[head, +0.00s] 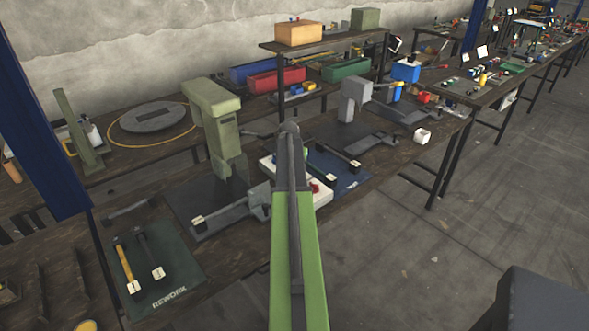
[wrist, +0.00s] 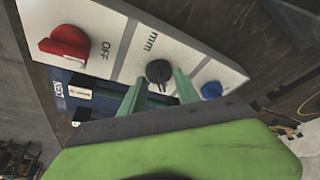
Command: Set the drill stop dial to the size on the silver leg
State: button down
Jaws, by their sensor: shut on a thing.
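A white control panel (wrist: 190,50) fills the wrist view's upper part. It carries a black dial (wrist: 158,72) beside the letters "mm", with a red knob (wrist: 68,42) marked OFF and a blue knob (wrist: 211,89). My gripper (wrist: 160,84) has its green fingers either side of the black dial, shut on it. The dial's setting is not readable. In the head view my arm hides much of the white panel box (head: 322,193). A grey tagged leg (head: 148,252) lies on the rework mat; I cannot tell whether it is the silver leg. The tag writing is too small.
The green rework mat (head: 180,285) also holds a yellow-handled tagged piece (head: 124,262). A green press (head: 215,120) stands left of the panel, a grey press (head: 354,98) to its right. A blue mat (head: 345,180) with tagged pieces lies beside the panel.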

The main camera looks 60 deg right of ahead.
dwell(0.3)
jog(key=c, duration=0.9)
grip_release()
jog(key=p+v, duration=0.7)
jog(key=shift+r, duration=0.2)
jog(key=shift+s, duration=0.1)
